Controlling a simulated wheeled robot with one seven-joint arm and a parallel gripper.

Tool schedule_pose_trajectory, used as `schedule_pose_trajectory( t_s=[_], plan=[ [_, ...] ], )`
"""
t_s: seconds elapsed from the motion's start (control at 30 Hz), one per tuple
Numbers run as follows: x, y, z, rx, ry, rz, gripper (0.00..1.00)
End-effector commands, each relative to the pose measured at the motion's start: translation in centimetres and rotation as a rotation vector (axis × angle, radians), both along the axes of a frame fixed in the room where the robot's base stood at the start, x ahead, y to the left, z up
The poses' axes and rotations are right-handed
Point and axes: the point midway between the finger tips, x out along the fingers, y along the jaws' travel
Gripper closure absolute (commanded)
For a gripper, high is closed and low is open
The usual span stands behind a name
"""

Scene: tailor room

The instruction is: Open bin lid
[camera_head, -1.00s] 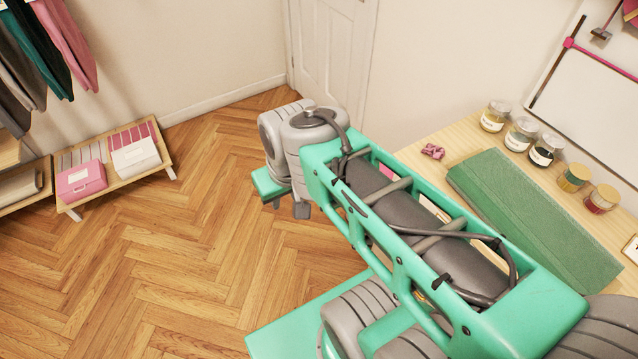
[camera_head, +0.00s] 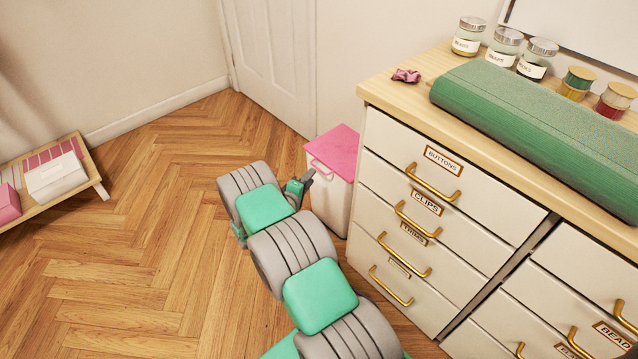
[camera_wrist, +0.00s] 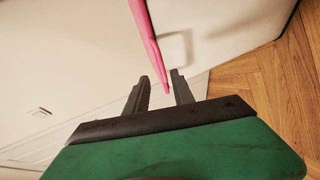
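The bin (camera_head: 330,198) is a white box with a pink lid (camera_head: 338,148), standing on the floor beside the drawer cabinet. My gripper (camera_head: 308,174) is at the bin's near left corner, close to the handle. In the wrist view my gripper (camera_wrist: 160,75) is open, its two dark fingers apart. A pink strip (camera_wrist: 148,45), part of the lid or handle, runs down to the gap between them. I cannot tell whether they touch it.
The drawer cabinet (camera_head: 440,205) with gold handles stands right of the bin. A green fabric roll (camera_head: 540,125) and several jars are on its top. A low shelf (camera_head: 97,182) with boxes is at the left. The wooden floor (camera_head: 150,240) between is clear.

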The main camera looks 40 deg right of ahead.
Motion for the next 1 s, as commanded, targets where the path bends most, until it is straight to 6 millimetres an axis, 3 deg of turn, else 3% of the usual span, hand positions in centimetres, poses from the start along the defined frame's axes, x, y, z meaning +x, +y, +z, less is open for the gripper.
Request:
schedule_pose_trajectory(
  t_s=[0.17, 0.5, 0.8, 1.0],
  plan=[
    [0.4, -1.5, -1.1, -0.025, 0.009, 0.008, 0.7],
    [2.7, -6.6, -2.3, -0.022, 0.011, 0.008, 0.7],
    [3.0, -7.1, -2.1, -0.021, 0.011, 0.011, 0.7],
    [3.0, -7.1, -2.2, -0.02, 0.012, 0.011, 0.86]
  ],
)
